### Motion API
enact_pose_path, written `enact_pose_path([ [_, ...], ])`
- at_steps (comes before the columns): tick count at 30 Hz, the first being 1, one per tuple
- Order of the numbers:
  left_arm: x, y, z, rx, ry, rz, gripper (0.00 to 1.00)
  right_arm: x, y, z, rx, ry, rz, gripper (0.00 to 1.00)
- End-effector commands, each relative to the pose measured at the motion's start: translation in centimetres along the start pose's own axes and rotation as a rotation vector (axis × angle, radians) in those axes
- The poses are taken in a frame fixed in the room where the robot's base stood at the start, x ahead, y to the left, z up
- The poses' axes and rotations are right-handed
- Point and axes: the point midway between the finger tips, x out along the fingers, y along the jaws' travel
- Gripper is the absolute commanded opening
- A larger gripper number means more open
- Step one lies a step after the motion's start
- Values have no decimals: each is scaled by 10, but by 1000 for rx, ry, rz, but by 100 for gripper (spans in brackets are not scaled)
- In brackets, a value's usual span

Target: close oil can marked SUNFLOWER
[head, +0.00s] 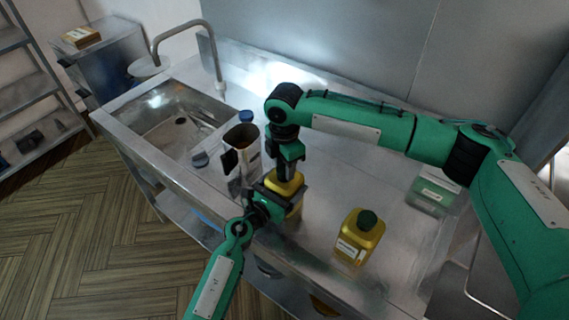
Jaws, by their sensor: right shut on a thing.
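A yellow oil can (287,187) stands near the counter's front edge, mostly covered by my grippers. Its label is hidden, so I cannot read its marking. My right gripper (285,168) points down onto the top of this can and is shut on what seems to be its cap, which the jaws hide. My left gripper (282,194) reaches in from the front and is at the can's body; I cannot tell whether its jaws are closed on it. A second yellow oil can (358,240) with a dark green cap (367,219) stands to the right, its label too small to read.
A metal container (243,148) and a blue-capped item (245,117) stand left of the held can, beside the sink (165,118) with its tap (183,24). A green-and-white box (436,188) sits at the right. The steel counter (330,180) is bare between the cans.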

Motion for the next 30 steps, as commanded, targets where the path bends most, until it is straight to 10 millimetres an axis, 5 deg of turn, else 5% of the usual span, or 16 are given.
enact_pose_path([
  [2, 0, 0, -1, 0, 1, 0, 21, 0, 0, 0, -1, 0, 0, 12],
  [3, 0, 0, -1, 0, 1, 0, 21, 0, 0, 0, -1, 0, 0, 41],
  [7, 0, 0, -1, 0, 1, 0, 21, 0, 0, 0, -1, 0, 0, 64],
  [19, 0, 0, -1, 0, 1, 0, 21, -10, 0, 0, -1, 0, 2, 64],
  [30, 0, 0, -1, 0, 1, 0, 21, -84, 0, 0, -1, 0, 2, 64],
])
